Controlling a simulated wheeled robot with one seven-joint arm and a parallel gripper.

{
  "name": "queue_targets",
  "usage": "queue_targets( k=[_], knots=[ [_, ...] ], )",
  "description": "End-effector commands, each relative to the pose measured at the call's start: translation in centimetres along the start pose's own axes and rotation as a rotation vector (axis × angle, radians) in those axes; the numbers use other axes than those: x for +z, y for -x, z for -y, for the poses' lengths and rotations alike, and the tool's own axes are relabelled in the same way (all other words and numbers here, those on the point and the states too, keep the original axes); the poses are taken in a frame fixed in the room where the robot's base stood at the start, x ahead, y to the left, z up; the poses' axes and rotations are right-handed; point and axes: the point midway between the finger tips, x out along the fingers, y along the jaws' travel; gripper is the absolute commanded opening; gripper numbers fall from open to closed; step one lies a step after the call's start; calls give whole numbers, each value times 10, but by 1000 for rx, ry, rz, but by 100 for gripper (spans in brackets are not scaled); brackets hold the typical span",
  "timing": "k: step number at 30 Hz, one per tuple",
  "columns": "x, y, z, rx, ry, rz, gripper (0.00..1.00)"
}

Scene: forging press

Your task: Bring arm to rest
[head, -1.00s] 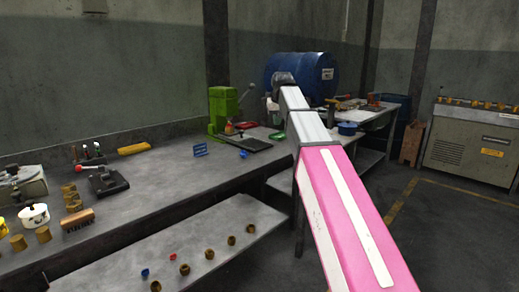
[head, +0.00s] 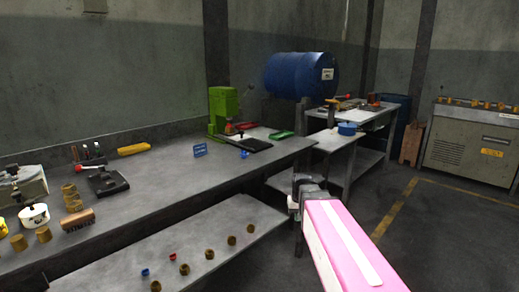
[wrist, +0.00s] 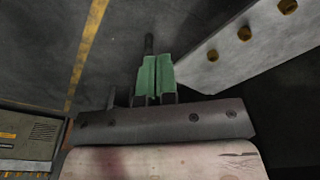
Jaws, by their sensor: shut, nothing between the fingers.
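My gripper (wrist: 156,78) shows in the wrist view with its two green finger pads together and nothing between them. It hangs over open floor (wrist: 110,60), beside the edge of the lower shelf (wrist: 235,55). In the head view my pink arm reaches forward from the lower right and ends in grey parts in front of the bench's right end. The fingertips cannot be made out in the head view.
The workbench (head: 165,187) runs along the left, bearing a green press (head: 222,108) and small tools. The lower shelf (head: 215,217) holds several brass rings. A blue drum (head: 298,76) and side table (head: 340,138) stand behind. Floor (head: 440,235) at right is clear.

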Motion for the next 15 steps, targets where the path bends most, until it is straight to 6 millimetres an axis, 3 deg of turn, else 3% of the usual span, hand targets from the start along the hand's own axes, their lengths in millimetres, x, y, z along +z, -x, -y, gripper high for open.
queue_targets(
  k=[1, 6, 12, 15],
  knots=[
    [20, -13, -4, 2, -7, 15, 0],
    [70, -52, -13, 6, -29, 54, 0],
    [112, -80, -20, 9, -49, 87, 0],
    [123, -88, -21, 10, -54, 96, 0]
  ],
)
